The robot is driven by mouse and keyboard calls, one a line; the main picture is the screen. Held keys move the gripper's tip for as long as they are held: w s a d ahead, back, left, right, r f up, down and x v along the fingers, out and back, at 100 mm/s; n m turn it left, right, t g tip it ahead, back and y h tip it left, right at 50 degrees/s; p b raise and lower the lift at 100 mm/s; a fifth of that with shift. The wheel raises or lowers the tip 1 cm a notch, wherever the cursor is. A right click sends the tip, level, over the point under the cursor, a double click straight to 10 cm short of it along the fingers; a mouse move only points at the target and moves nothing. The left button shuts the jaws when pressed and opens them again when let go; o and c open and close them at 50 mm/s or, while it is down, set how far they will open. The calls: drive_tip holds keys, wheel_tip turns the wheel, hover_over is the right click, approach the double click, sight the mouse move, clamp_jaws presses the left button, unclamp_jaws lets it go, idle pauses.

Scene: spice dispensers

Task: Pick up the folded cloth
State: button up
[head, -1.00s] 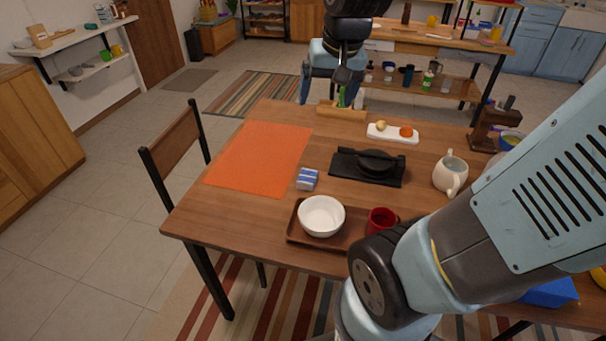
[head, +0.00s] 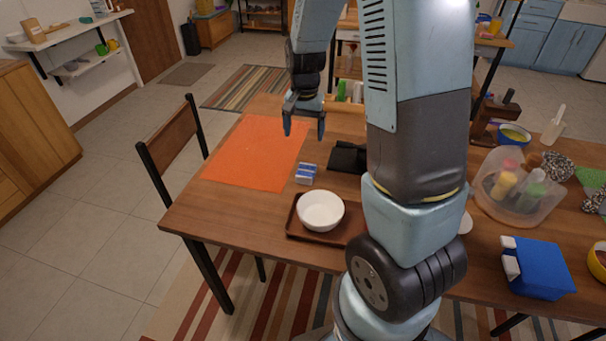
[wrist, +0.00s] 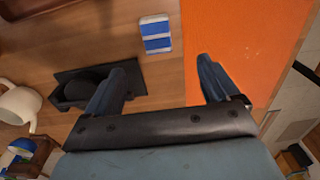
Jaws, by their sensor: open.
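The folded cloth (head: 306,173) is a small blue and white striped bundle lying flat on the wooden table, just right of the orange mat. It also shows in the wrist view (wrist: 156,34), beyond my fingertips and between their lines. My gripper (head: 304,128) points down above the table, behind and above the cloth and apart from it. In the wrist view my gripper (wrist: 162,75) has its two fingers spread with nothing between them.
The orange mat (head: 250,155) lies left of the cloth. A brown tray (head: 300,232) with a white bowl (head: 321,211) is in front. A black griddle-like piece (wrist: 75,88) and a white jug (wrist: 20,104) stand nearby.

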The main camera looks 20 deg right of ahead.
drive_tip(key=f, duration=0.1)
hover_over(306, 169)
drive_tip(key=f, duration=0.8)
drive_tip(key=shift+a+f, duration=0.3)
drive_tip(key=shift+f, duration=0.1)
drive_tip(key=f, duration=0.3)
drive_tip(key=shift+d+f, duration=0.3)
drive_tip(key=shift+d, duration=0.05)
drive_tip(key=shift+f, duration=0.8)
drive_tip(key=shift+c, duration=0.3)
drive_tip(key=c, duration=1.1)
drive_tip(key=shift+c, duration=0.2)
drive_tip(key=shift+r, duration=0.2)
